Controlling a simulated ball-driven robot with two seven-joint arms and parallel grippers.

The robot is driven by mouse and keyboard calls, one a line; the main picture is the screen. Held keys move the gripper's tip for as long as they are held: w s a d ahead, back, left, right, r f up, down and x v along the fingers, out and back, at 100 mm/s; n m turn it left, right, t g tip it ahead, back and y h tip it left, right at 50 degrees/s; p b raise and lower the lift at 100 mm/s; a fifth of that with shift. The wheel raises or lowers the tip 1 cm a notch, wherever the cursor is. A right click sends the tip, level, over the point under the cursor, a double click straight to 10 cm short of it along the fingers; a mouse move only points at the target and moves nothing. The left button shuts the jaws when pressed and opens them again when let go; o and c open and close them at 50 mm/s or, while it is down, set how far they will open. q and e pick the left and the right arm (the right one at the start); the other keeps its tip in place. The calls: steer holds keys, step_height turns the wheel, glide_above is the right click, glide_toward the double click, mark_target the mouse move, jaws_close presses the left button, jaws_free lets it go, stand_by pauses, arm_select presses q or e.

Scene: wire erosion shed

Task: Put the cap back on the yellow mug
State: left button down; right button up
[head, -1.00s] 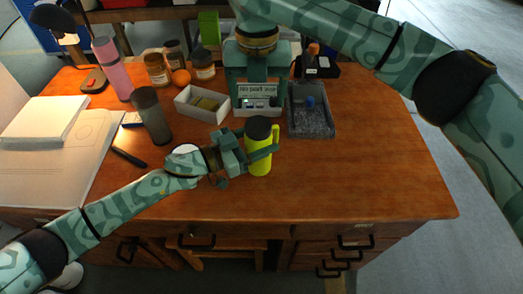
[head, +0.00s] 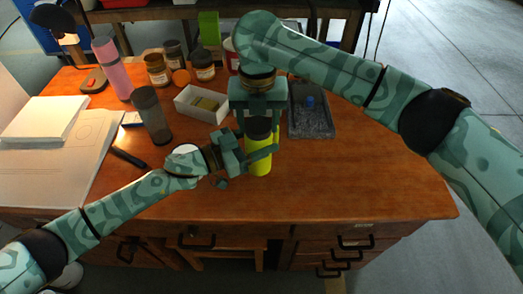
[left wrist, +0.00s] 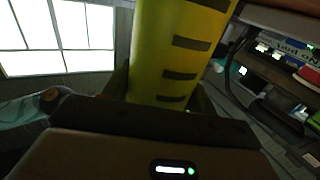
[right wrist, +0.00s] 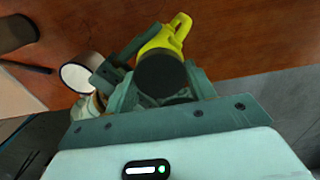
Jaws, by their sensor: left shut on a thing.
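The yellow mug (head: 258,163) stands near the middle of the desk, its body also filling the upper left wrist view (left wrist: 172,50). A dark grey cap (head: 258,130) sits on its top; I cannot tell whether it is screwed tight. My left gripper (head: 262,154) is shut on the mug's body from the left. My right gripper (head: 258,118) points down over the cap, with a finger on each side. In the right wrist view the round cap top (right wrist: 161,74) lies between the fingers, which look open, and the yellow handle (right wrist: 180,27) shows beyond.
A grey tray (head: 311,122) with a blue item lies behind right. A white box (head: 186,108), a dark tumbler (head: 150,115) and a pink bottle (head: 111,68) stand behind left. A black pen (head: 129,157) lies at left. The desk's right side is clear.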

steer(key=shift+c, duration=1.2)
steer(key=m, duration=0.9)
steer(key=shift+m, duration=0.3)
steer(key=m, duration=0.8)
steer(key=o, duration=1.1)
